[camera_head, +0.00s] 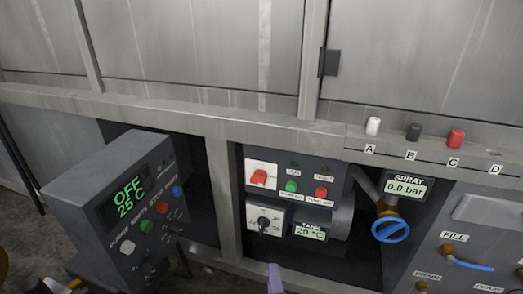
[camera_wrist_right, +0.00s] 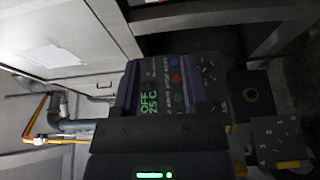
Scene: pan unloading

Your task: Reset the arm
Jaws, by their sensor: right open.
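My right gripper shows in the head view as a purple fingertip (camera_head: 274,279) at the bottom edge, below the lower control panel. The rest of it is out of that picture. In the right wrist view the gripper (camera_wrist_right: 172,68) is open, with its purple fingers apart. No held object shows between them. Behind them, a grey control box (camera_wrist_right: 172,85) displays OFF and 25 C. It also stands at the left of the head view (camera_head: 88,188). My left gripper is in neither view.
A grey metal machine frame (camera_head: 150,113) spans the head view. A recessed panel (camera_head: 290,168) holds red and green buttons and a tank display. At right are pegs by labels A, B and C, a spray display (camera_head: 407,187) and a blue valve handle (camera_head: 390,230).

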